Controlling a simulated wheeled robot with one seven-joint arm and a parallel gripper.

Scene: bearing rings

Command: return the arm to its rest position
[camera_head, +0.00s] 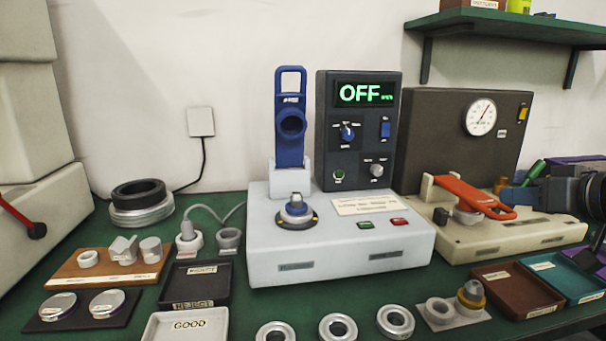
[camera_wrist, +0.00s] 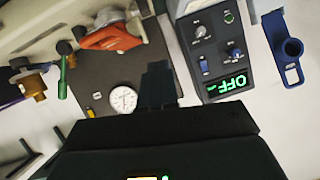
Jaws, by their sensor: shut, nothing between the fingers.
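My gripper (camera_wrist: 158,85) shows in the wrist view as dark fingers close together, shut with nothing between them. In the head view my dark arm (camera_head: 590,193) reaches in from the right edge, and its gripper (camera_head: 515,197) is near the right-hand station with the gauge. The fingers lie in front of the dark panel and are partly lost against the clutter there. No ring is held.
Trays, including a teal one (camera_head: 568,275), and several rings line the front. A shelf (camera_head: 510,30) hangs above.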

